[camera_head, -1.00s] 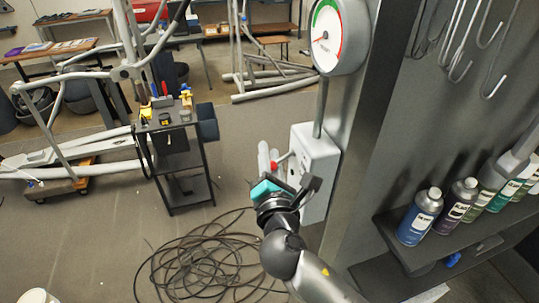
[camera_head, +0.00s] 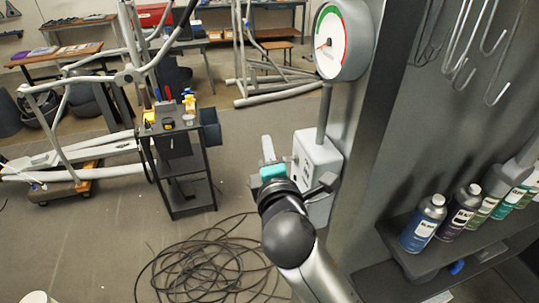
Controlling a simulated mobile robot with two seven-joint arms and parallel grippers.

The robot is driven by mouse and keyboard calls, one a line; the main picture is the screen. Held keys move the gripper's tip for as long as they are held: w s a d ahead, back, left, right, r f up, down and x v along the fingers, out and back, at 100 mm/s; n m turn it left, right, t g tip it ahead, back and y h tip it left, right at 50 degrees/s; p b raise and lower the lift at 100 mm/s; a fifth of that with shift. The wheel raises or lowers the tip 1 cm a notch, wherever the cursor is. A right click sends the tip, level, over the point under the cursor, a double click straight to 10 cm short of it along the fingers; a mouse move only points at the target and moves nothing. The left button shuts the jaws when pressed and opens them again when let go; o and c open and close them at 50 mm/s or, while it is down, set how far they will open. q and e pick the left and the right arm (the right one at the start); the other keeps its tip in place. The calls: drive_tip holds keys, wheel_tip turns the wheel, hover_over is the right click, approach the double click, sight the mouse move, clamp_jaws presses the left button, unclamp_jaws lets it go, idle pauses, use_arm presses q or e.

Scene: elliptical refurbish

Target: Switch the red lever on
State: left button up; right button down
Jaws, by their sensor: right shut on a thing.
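The light grey switch box (camera_head: 319,160) is fixed to the side of the dark pillar. A pipe joins it to a round gauge (camera_head: 343,40) above. My right gripper (camera_head: 268,150) is at the left side of the box, its teal part and wrist facing the camera. It is shut on the red lever, which the gripper hides in this view. The lever's exact angle cannot be seen. My left gripper is not in view.
A black tool cart (camera_head: 181,165) stands left of my right arm. A coiled black cable (camera_head: 205,265) lies on the floor below. Open floor lies between cart and box.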

drive_tip(key=shift+d+r+m+g+y, duration=0.15)
drive_tip(key=shift+r+m, duration=0.2)
drive_tip(key=shift+m, duration=0.45)
drive_tip(key=shift+r+m+g+y, duration=0.15)
drive_tip(key=shift+r+m, duration=0.2)
drive_tip(key=shift+m, duration=0.45)
drive_tip(key=c, duration=0.7)
unclamp_jaws()
drive_tip(key=shift+r, duration=0.1)
